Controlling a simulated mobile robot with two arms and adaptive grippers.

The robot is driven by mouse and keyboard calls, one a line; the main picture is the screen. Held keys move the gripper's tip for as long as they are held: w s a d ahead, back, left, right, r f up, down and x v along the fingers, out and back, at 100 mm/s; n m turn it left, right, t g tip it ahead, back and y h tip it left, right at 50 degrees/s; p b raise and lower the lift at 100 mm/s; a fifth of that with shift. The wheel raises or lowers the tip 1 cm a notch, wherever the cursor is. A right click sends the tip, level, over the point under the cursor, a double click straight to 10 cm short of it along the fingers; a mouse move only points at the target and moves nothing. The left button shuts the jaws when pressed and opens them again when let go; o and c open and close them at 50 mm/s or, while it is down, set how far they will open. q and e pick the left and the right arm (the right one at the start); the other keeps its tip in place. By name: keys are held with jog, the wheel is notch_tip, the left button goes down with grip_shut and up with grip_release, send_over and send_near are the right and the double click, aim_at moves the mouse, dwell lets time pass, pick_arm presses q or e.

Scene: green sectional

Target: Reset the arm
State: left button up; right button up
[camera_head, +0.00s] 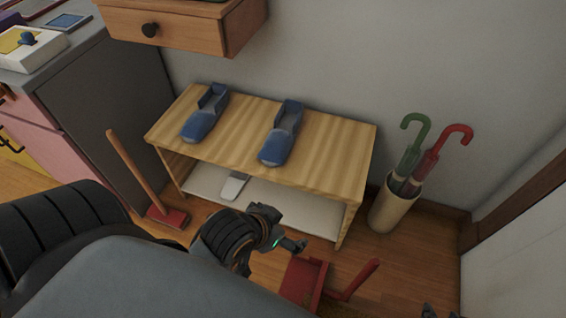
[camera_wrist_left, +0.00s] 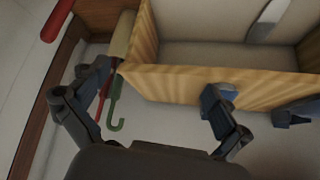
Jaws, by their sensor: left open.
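My left gripper (camera_head: 284,228) is in front of the low wooden shoe bench (camera_head: 325,158), near its front edge and above the floor. In the left wrist view my left gripper (camera_wrist_left: 155,85) has its two fingers spread wide with nothing between them. That view looks upside down at the bench (camera_wrist_left: 180,84) and the umbrella holder (camera_wrist_left: 123,34). Dark tips (camera_head: 440,311) at the bottom edge of the head view may be my right gripper; they are mostly cut off.
Two blue slippers (camera_head: 204,115) (camera_head: 281,135) lie on the bench. The umbrella holder (camera_head: 393,208) holds a green and a red umbrella. A red dustpan (camera_head: 302,281) is close to my left gripper. A long-handled brush (camera_head: 168,215) stands by the grey cabinet (camera_head: 105,105).

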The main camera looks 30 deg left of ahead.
dwell(0.3)
